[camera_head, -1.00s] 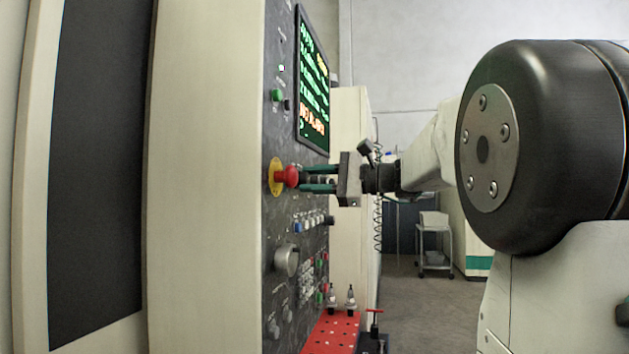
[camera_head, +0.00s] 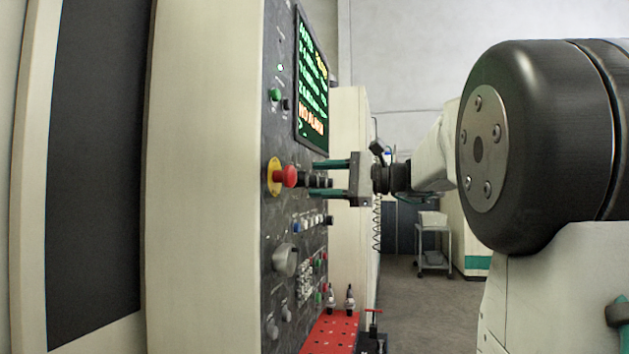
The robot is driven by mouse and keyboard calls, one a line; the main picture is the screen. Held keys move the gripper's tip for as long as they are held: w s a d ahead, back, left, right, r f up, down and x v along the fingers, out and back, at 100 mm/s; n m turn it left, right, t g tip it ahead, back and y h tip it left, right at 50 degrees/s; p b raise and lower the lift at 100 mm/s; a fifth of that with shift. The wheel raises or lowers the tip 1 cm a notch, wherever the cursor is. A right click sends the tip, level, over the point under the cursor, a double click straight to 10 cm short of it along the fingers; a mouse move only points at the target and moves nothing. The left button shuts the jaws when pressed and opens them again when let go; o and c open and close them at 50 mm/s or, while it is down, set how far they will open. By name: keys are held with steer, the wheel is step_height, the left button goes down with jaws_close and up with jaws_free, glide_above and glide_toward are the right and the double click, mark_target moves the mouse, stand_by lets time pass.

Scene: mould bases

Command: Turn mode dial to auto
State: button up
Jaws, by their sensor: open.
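My gripper (camera_head: 314,179) is open, pointing left at the machine's dark control panel (camera_head: 285,140). One green finger is above the other, with a clear gap between them. A row of dark knobs (camera_head: 315,181) on the panel shows between the fingers; whether they touch one is not clear. A large grey dial (camera_head: 286,260) sits lower on the panel, with two small grey knobs (camera_head: 272,329) below it. No label is legible, so I cannot tell which knob is the mode dial or where it points.
A red emergency button (camera_head: 290,176) on a yellow ring is just left of the fingers. A lit screen (camera_head: 313,90) is above. Rows of small buttons (camera_head: 312,224) lie below. A red perforated tray (camera_head: 328,336) with upright tool holders stands under the panel. Open floor lies right.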

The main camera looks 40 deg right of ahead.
steer(key=v, duration=0.5)
steer(key=shift+s+d, duration=0.1)
stand_by(0.4)
steer(key=s+a+f+n+g+h, duration=0.1)
steer(key=s+a+f+g+h, duration=0.15)
steer(key=f, duration=0.65)
steer(key=s+a+f+n+g+h, duration=0.15)
steer(key=a+f+g, duration=0.25)
steer(key=f, duration=0.6)
steer(key=s+a+f+n+g+h, duration=0.6)
steer(key=s+a+f+n+h, duration=0.1)
steer(key=s+a+f+n, duration=0.7)
steer(key=shift+s+a+f, duration=0.6)
steer(key=shift+s+f, duration=0.7)
steer(key=shift+s, duration=0.15)
